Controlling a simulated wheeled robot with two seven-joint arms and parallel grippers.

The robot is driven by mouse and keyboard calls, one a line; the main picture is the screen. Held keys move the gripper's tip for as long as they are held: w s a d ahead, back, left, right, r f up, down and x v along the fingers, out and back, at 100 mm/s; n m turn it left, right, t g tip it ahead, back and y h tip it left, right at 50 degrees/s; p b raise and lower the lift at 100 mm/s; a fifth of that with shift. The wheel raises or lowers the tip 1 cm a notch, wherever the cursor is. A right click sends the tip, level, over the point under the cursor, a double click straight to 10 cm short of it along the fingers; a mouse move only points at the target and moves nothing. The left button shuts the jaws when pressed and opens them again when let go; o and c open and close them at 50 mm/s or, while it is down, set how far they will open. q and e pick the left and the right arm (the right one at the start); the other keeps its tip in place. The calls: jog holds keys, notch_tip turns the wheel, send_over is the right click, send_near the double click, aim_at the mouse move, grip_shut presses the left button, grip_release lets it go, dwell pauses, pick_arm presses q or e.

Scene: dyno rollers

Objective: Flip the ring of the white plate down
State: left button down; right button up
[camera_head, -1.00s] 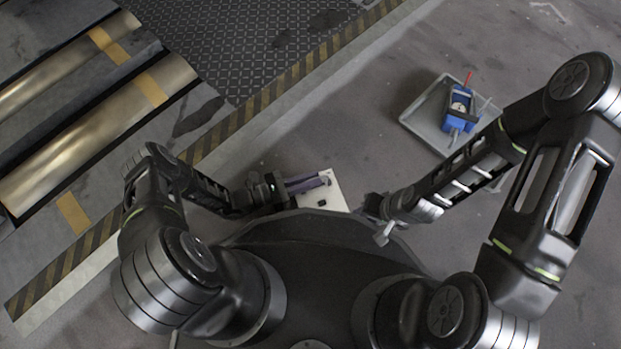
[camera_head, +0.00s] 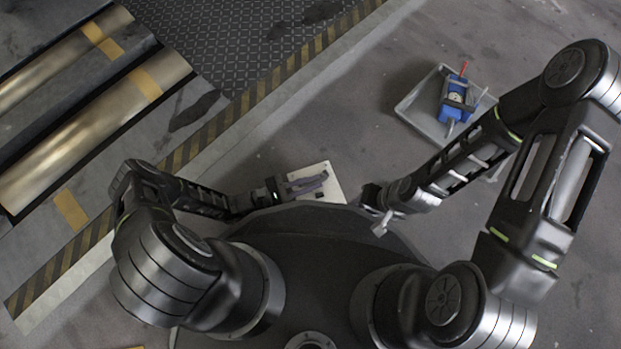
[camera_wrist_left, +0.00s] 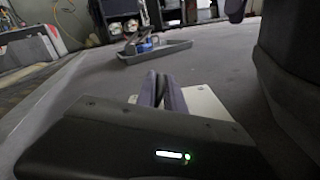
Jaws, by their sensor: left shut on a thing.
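The white plate (camera_head: 334,178) lies on the floor just in front of my base, and its pale edge also shows in the left wrist view (camera_wrist_left: 206,106). My left gripper (camera_head: 322,178) is low over the plate, its two long purple-grey fingers (camera_wrist_left: 161,90) nearly together. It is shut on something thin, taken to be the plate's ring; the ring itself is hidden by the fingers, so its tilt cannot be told. My right gripper (camera_head: 381,224) is by the right front of my base, apart from the plate; its jaws are too unclear to read.
A grey tray (camera_head: 409,108) with a blue device (camera_head: 453,113) and a red-tipped tool stands to the right of the plate. Metal rollers (camera_head: 100,130) and a striped floor edge (camera_head: 262,90) are at the left. Bare floor lies beyond the plate.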

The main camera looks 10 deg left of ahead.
pick_arm(q)
jog(key=shift+s+d+f, duration=0.1)
jog(key=shift+s, duration=0.05)
jog(key=c, duration=1.5)
grip_release()
jog(key=shift+s+a, duration=0.2)
jog(key=shift+a, duration=0.45)
jog(key=p+v, duration=0.1)
jog(key=v, duration=0.5)
jog(key=shift+s+a, duration=0.2)
jog(key=shift+a, duration=0.05)
